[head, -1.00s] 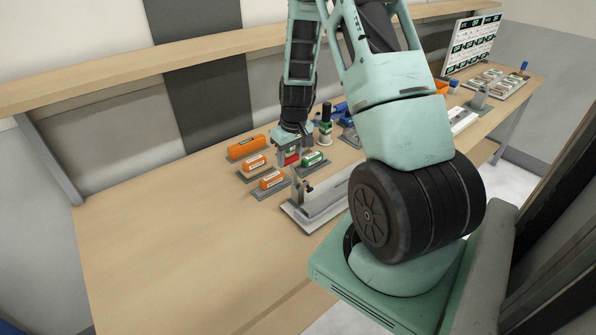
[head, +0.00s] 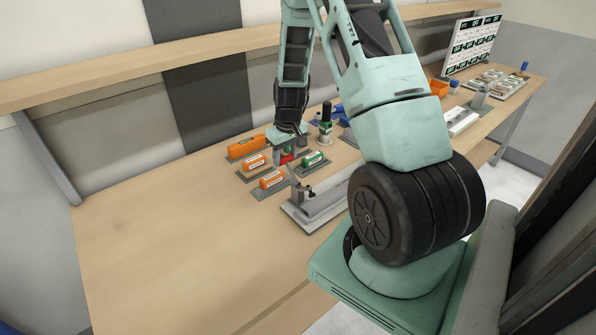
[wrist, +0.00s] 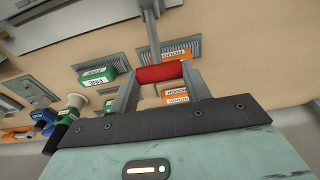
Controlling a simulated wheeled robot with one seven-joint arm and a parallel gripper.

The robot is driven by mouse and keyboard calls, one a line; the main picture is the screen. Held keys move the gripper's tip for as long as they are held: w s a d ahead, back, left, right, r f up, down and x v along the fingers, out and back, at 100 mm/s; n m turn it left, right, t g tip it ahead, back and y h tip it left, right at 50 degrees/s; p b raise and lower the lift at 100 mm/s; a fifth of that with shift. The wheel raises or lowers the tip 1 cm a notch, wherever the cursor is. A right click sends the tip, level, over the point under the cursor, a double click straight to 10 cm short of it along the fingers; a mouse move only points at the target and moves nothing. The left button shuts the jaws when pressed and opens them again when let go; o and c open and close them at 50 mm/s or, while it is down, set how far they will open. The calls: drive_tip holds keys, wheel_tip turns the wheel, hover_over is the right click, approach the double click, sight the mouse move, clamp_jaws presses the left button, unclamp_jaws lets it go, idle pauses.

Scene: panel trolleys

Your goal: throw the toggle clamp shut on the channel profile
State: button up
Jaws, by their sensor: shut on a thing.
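My gripper (head: 285,158) is shut on the red handle of the toggle clamp (head: 302,191). In the wrist view the red handle (wrist: 162,73) lies crosswise between the two fingers of my gripper (wrist: 162,80). In the head view the clamp's lever slants up and left from its body to my fingers. The clamp stands at the near left end of the channel profile (head: 325,206), a long grey bar on a flat base plate. My arm hides the profile's far end. Whether the clamp's pressing tip touches the profile is too small to tell.
Orange blocks (head: 271,180) and a green block (head: 313,158) sit on grey plates close around my gripper. A dark-topped green bottle (head: 326,120) stands behind. A shelf (head: 150,72) runs along the back. The bench's left part (head: 150,240) is clear.

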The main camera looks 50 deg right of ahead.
drive_tip(key=shift+w, duration=0.1)
drive_tip(key=shift+w+d+f+b, duration=0.2)
drive_tip(key=shift+w+f+b, duration=0.4)
drive_tip(key=shift+f, duration=0.25)
drive_tip(key=shift+w+f+b, duration=0.4)
drive_tip(key=shift+f+b, duration=0.2)
drive_tip(key=shift+f, duration=0.2)
drive_tip(key=shift+d+f, duration=0.1)
drive_tip(key=shift+f, duration=0.15)
drive_tip(key=o, duration=0.9)
